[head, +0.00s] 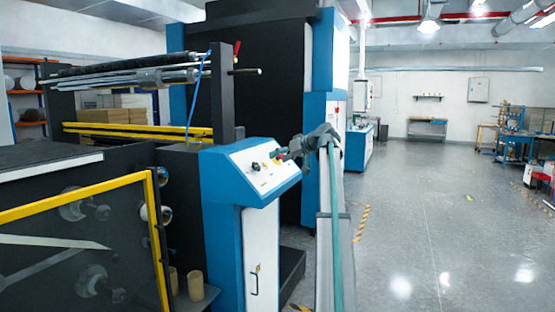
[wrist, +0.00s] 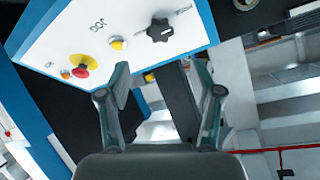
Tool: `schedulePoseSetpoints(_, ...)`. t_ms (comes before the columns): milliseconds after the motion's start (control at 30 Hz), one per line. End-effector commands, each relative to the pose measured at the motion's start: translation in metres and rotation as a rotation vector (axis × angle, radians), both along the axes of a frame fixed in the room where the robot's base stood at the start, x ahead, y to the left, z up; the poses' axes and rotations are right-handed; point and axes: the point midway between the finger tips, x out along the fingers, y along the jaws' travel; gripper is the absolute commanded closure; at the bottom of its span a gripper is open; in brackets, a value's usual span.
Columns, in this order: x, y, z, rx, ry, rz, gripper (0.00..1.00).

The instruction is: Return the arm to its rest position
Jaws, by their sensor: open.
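My gripper (head: 279,155) is at the control panel (head: 240,158) of the blue-and-white console in the head view, at the end of my raised arm. In the wrist view my gripper (wrist: 158,78) has its two fingers apart with nothing between them. The panel (wrist: 60,35) fills the upper left there. It carries a red push button on a yellow ring (wrist: 84,66), a yellow button (wrist: 117,43) and a black knob (wrist: 159,31). The fingertips overlap the panel's lower edge in the picture. I cannot tell whether they touch it.
The console (head: 225,230) stands close to the left of my arm. A yellow-framed machine guard (head: 158,235) is at the left front, and a tall blue-and-black machine (head: 265,80) rises behind. The grey floor (head: 430,220) to the right is open.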

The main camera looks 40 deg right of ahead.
Motion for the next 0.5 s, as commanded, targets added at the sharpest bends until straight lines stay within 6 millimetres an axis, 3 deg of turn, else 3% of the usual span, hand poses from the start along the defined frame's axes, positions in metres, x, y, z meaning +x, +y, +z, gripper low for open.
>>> schedulePoseSetpoints(400, 0.001, 0.000, 0.000, 0.024, 0.004, -0.014, 0.35)
schedulePoseSetpoints(500, -0.009, -0.004, -0.014, 0.045, 0.050, -0.090, 0.35)
